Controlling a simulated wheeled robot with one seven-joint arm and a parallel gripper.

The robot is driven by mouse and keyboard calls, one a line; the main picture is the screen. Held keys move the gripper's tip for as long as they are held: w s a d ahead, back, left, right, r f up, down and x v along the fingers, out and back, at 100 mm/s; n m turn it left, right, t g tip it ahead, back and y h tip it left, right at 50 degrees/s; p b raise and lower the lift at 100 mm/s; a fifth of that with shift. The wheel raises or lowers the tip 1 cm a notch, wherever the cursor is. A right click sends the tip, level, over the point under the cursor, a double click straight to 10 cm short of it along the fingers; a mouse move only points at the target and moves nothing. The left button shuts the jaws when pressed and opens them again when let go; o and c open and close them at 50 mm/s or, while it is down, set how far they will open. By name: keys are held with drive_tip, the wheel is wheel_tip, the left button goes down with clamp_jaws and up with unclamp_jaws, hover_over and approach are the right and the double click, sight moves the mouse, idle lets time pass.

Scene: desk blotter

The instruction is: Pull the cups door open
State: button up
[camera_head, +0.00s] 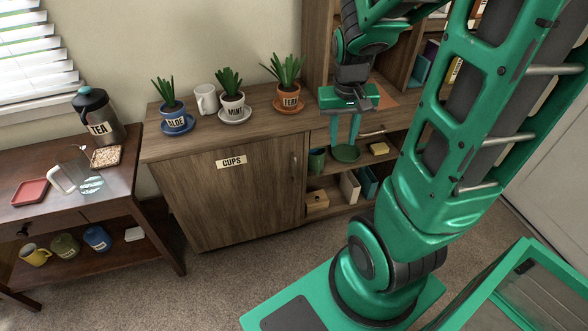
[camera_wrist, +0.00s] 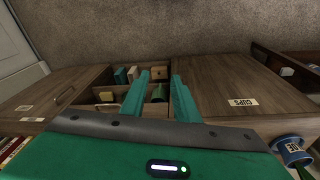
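The cups door (camera_head: 235,200) is the wooden front of the low cabinet and carries a CUPS label (camera_head: 231,162). It looks shut, flush with the cabinet. My gripper (camera_head: 344,143) points down, right of the door and handle, in front of the open shelves. Its two fingers also show in the wrist view (camera_wrist: 160,82), apart with nothing between them.
Potted plants and a white mug (camera_head: 206,99) stand on top. A side table (camera_head: 60,205) stands left. Carpet before the door is clear.

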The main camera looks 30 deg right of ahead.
drive_tip(key=w+f+t, duration=0.1)
drive_tip(key=w+f, duration=0.8)
drive_tip(key=w, duration=0.2)
drive_tip(key=t, duration=0.2)
approach(295, 166)
drive_tip(key=f, duration=0.1)
drive_tip(key=shift+n+h, duration=0.3)
drive_tip(key=shift+n, duration=0.1)
drive_tip(key=x, duration=1)
drive_tip(key=shift+w+a+f, duration=0.1)
drive_tip(key=shift+w+f, duration=0.15)
drive_tip(key=shift+f, duration=0.05)
drive_tip(key=shift+c, duration=0.7)
